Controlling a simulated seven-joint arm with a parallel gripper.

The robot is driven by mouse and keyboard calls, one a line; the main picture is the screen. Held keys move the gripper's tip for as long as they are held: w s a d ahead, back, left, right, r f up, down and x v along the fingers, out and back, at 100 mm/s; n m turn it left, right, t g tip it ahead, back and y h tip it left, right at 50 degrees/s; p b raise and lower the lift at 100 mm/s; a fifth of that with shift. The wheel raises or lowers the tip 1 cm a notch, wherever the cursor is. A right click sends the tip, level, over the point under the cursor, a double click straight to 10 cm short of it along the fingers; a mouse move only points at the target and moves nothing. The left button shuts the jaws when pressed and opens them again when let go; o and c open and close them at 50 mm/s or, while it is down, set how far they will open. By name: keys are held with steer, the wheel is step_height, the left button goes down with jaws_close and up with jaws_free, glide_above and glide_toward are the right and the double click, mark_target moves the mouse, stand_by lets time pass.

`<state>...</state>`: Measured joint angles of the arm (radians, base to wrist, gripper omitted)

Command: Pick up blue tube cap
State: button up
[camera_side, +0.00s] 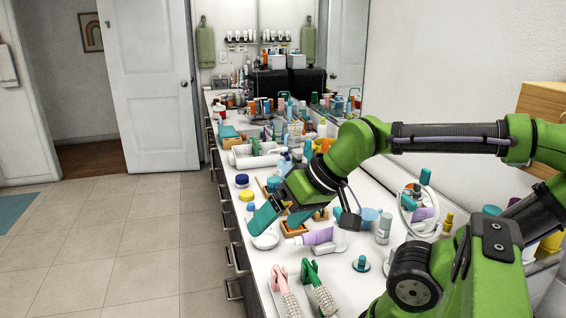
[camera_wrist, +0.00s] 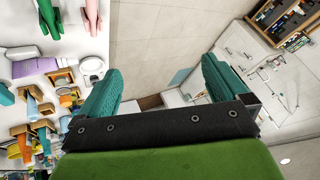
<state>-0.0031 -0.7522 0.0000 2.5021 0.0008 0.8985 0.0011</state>
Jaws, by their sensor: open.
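My gripper (camera_side: 276,221) is over the front edge of the white counter, with its teal fingers apart and nothing between them. In the wrist view the two teal fingers of my gripper (camera_wrist: 162,68) are spread over floor. I cannot tell for sure which thing is the blue tube cap. A dark blue round lid (camera_side: 242,179) sits on a small jar near the counter edge, beyond my gripper. A teal cap-like piece (camera_side: 361,262) stands on the counter at the near right, apart from my gripper. Some things behind my gripper are hidden.
The white counter (camera_side: 258,275) is crowded. A yellow-lidded jar (camera_side: 246,195), a white tube with a purple band (camera_side: 318,237), a spray can (camera_side: 384,228) and a round mirror (camera_side: 418,212) stand close by. Pink (camera_side: 280,276) and green (camera_side: 311,272) handled items lie in front. Tiled floor is clear at left.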

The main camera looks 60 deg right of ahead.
steer(key=c, duration=0.7)
steer(key=shift+c, duration=0.2)
